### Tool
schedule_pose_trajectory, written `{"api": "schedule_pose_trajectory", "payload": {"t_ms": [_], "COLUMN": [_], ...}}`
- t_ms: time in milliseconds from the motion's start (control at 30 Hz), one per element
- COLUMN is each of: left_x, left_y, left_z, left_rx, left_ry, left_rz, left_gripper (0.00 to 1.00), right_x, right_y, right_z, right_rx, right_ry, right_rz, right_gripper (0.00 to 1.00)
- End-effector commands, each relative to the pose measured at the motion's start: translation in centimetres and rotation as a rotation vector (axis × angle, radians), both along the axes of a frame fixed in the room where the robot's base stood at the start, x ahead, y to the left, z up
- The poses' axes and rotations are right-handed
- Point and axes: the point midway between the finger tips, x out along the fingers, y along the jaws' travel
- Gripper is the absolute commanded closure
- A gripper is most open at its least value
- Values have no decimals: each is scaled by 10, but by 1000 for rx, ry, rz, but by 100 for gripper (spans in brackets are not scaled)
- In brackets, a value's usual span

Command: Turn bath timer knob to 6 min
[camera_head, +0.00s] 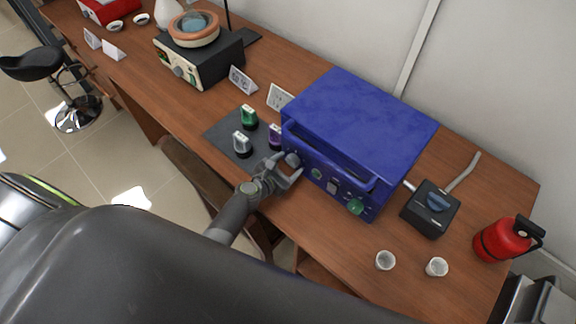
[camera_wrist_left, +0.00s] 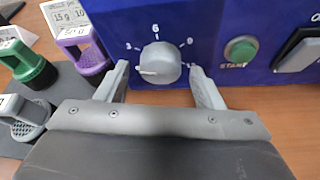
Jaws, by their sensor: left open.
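The blue box-shaped bath (camera_head: 360,120) stands on the wooden bench. Its grey timer knob (camera_wrist_left: 158,62) is on the front panel, with marks that look like 3 at upper left, 6 at the top and 9 at upper right. The knob's white pointer line points left and slightly down, below the 3. It also shows at the left end of the front in the head view (camera_head: 292,159). My left gripper (camera_wrist_left: 158,70) is open, one finger on each side of the knob, with gaps visible to both sides. It also shows in the head view (camera_head: 286,168).
A green START button (camera_wrist_left: 240,50) and a grey switch (camera_wrist_left: 300,50) sit right of the knob. Green, purple and grey labelled weights (camera_head: 248,117) stand on a dark mat left of the bath.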

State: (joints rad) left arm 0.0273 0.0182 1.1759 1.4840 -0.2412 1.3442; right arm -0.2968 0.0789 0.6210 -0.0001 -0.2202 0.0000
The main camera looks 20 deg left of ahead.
Motion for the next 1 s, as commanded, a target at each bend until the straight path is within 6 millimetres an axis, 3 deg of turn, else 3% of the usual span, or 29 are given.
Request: {"api": "schedule_pose_trajectory", "payload": {"t_ms": [367, 700, 867, 1000], "left_x": [4, 4, 3, 3], "left_y": [-1, -1, -2, -3], "left_z": [-1, -1, -4, -8], "left_rx": [-1, -1, 44, 199], "left_ry": [0, 0, -16, -75], "left_rz": [0, 0, -1, 0], "left_gripper": [40, 84, 84, 84], "right_x": [-3, -4, -4, -4], "right_y": [-2, -2, -2, -2], "right_z": [-1, -1, -7, -23], "right_rx": [-3, -3, -3, -3], "right_ry": [3, 5, 5, 5], "right_rz": [0, -1, -1, -1], "right_gripper": [64, 64, 64, 64]}}
